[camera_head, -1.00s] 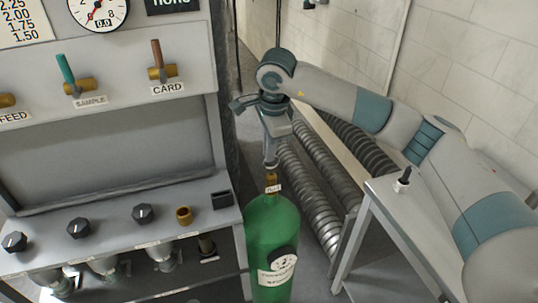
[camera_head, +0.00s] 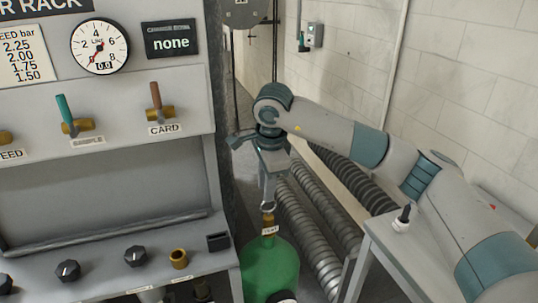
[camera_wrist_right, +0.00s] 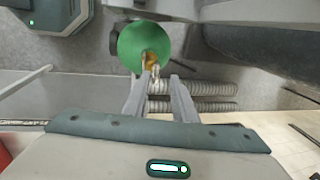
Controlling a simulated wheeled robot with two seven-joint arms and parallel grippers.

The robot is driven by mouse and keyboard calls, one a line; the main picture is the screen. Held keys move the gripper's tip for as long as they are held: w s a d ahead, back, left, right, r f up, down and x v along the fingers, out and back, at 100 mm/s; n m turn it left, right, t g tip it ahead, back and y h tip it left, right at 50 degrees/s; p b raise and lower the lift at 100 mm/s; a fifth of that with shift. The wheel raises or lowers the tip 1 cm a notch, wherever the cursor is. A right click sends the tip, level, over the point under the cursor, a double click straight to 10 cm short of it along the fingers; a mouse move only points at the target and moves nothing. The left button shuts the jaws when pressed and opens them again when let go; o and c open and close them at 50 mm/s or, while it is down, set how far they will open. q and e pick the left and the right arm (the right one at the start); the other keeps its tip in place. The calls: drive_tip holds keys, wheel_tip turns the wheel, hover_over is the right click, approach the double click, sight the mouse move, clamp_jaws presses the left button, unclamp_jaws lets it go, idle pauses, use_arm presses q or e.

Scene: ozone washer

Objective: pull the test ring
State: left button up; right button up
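The green cylinder (camera_head: 268,268) stands beside the rack. A brass fitting (camera_head: 268,243) with a small white tag (camera_head: 269,230) is on its top; the tag's lettering is too small to read. A small silver ring-like part (camera_head: 268,207) shows just above the fitting. I take this to be the test ring, but cannot be sure. My right gripper (camera_head: 268,201) points down right over the fitting. In the right wrist view, its two fingers (camera_wrist_right: 160,92) are apart, with silver loops (camera_wrist_right: 155,72) near the tips and the cylinder (camera_wrist_right: 140,42) beyond. My left gripper is out of view.
The grey rack (camera_head: 105,190) with valves, knobs and a gauge (camera_head: 99,46) stands close on the left. Ribbed hoses (camera_head: 310,238) run behind the gripper. A small table (camera_head: 398,245) with a black-handled switch (camera_head: 403,217) stands at right.

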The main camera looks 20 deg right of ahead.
drive_tip(key=s+r+b, duration=0.3)
drive_tip(key=r+b, duration=0.2)
drive_tip(key=r, duration=1.1)
drive_tip(key=shift+s+r, duration=0.15)
drive_tip(key=shift+r, duration=0.1)
drive_tip(key=shift+f, duration=0.1)
